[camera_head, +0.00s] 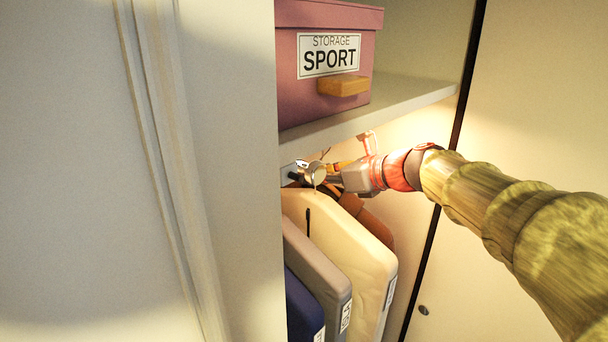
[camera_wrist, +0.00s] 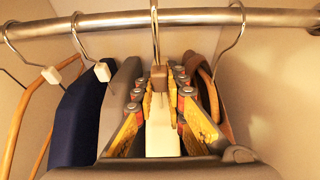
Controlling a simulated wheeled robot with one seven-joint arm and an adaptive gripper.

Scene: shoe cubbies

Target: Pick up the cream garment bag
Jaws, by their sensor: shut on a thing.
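The cream garment bag (camera_head: 345,236) hangs in the closet among other bags, upright, with a small label on its right edge. In the wrist view the top of the cream bag (camera_wrist: 161,128) shows between the fingers, under a brown hook base and a metal hook that reaches the rail. My gripper (camera_head: 318,172) reaches in from the right to the top of the bag, under the shelf. In the wrist view my gripper (camera_wrist: 160,95) has its fingers on both sides of the hook base and bag top, shut on it. The fingertip contact is partly hidden.
A metal rail (camera_wrist: 190,17) runs across the top. A grey bag (camera_head: 318,268) and a navy bag (camera_head: 302,305) hang close on the left; a brown item (camera_wrist: 209,95) hangs close on the right. A shelf (camera_head: 400,97) with a pink storage box (camera_head: 300,90) is just above my gripper.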

